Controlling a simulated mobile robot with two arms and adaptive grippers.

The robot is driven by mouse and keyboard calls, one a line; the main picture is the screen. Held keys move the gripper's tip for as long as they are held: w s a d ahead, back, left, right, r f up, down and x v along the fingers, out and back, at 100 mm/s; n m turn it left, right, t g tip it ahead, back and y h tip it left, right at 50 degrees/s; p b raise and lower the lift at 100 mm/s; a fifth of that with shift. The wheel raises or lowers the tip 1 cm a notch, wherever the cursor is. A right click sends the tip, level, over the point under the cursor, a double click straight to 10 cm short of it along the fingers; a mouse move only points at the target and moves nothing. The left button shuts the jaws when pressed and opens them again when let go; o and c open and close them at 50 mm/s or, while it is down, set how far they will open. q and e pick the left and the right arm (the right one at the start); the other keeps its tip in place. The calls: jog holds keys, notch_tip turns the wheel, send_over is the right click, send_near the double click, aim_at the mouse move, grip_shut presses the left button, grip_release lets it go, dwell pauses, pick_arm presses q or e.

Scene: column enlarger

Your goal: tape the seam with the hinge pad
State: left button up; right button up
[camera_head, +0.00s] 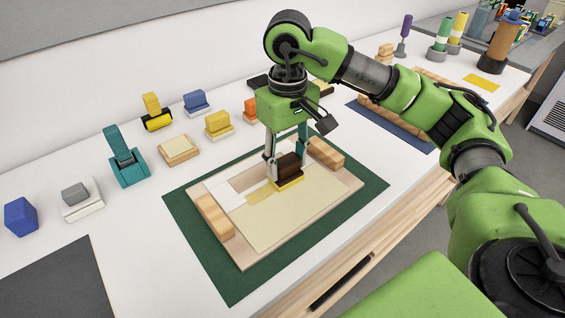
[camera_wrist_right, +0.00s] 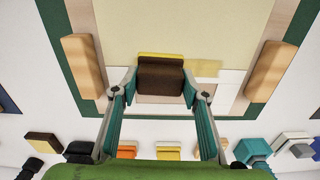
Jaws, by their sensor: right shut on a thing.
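My right gripper (camera_head: 279,168) is shut on a dark brown block with a yellow base, which I take as the hinge pad (camera_head: 289,165). The pad is upright, base down, over the cream sheet (camera_head: 290,215); I cannot tell whether it touches. A white sheet (camera_head: 226,193) meets the cream sheet at a seam. A pale yellow strip (camera_head: 259,194) lies along the seam, left of the pad. In the right wrist view the pad (camera_wrist_right: 160,77) sits between both fingertips, and the strip (camera_wrist_right: 207,68) shows beside it. My left gripper is not in view.
The sheets lie on a wooden board (camera_head: 243,262) on a green mat (camera_head: 228,285). Wooden blocks stand at its left (camera_head: 215,215) and right (camera_head: 326,153) ends. Behind are a teal stand (camera_head: 124,160), a yellow block (camera_head: 218,123) and a blue block (camera_head: 195,101).

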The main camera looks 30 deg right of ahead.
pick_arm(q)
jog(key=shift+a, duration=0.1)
pick_arm(e)
jog(key=shift+w+d+f+b, duration=0.15)
jog(key=shift+d+b, duration=0.3)
jog(key=shift+d, duration=0.85)
jog(key=shift+w+d+b, duration=0.15)
jog(key=shift+d, duration=0.55)
jog(key=shift+w+d+b, duration=0.1)
jog(key=shift+d+b, duration=0.05)
jog(key=shift+d, duration=0.7)
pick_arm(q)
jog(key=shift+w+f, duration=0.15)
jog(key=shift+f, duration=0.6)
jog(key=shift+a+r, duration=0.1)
pick_arm(e)
jog(key=shift+r, duration=0.25)
